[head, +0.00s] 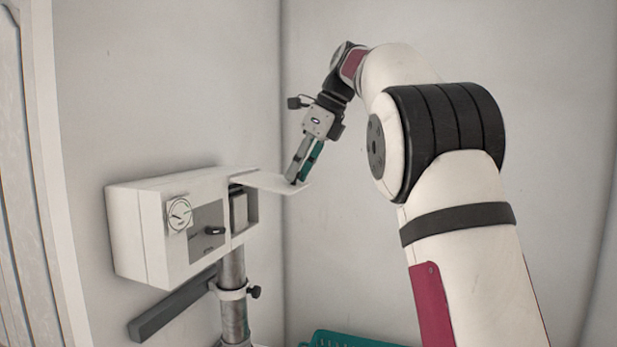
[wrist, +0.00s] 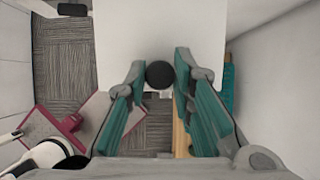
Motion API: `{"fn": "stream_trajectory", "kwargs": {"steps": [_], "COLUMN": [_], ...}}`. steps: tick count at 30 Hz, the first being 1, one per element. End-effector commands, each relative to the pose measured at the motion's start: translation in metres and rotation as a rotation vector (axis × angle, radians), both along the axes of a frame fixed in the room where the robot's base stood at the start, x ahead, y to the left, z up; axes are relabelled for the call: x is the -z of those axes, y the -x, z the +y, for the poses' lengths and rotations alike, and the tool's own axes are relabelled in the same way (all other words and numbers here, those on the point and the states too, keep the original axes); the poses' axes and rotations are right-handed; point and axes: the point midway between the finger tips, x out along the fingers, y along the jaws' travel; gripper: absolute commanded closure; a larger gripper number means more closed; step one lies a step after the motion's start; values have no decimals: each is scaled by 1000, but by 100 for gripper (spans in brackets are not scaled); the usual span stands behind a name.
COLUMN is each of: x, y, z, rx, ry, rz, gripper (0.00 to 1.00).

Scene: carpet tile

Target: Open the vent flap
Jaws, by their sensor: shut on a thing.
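The vent flap (head: 266,181) is a thin white panel at the top right of a white box (head: 135,232). It is raised and stands out about level, with the opening (head: 240,208) below it uncovered. My gripper (head: 297,181) is at the flap's outer end, reaching down from above. In the wrist view, the white flap (wrist: 160,28) lies ahead and a round black knob (wrist: 160,74) sits between my fingertips (wrist: 159,70). My gripper is shut on this knob. The knob is hidden in the head view.
The box has a round dial (head: 180,214) and a dark latch (head: 214,231) on its front. It stands on a metal post (head: 232,290) with a clamp, close to the walls. A teal tray (head: 350,339) is low down in front. Free room lies right of the flap.

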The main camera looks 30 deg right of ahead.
Motion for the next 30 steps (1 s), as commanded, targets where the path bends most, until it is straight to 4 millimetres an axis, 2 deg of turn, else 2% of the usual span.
{"fn": "stream_trajectory", "kwargs": {"steps": [1, 6, 19, 20, 22, 30], "x": [-5, -8, -8, -8, -7, -7], "y": [-4, -5, -5, -5, -5, -3], "z": [7, 12, 14, 14, 14, 11], "rx": [-7, -7, -11, -11, -10, -6], "ry": [-5, -7, -9, -9, -8, -5], "rz": [-16, -16, -14, -14, -12, -8], "gripper": [100, 100, 100, 74, 58, 57]}}
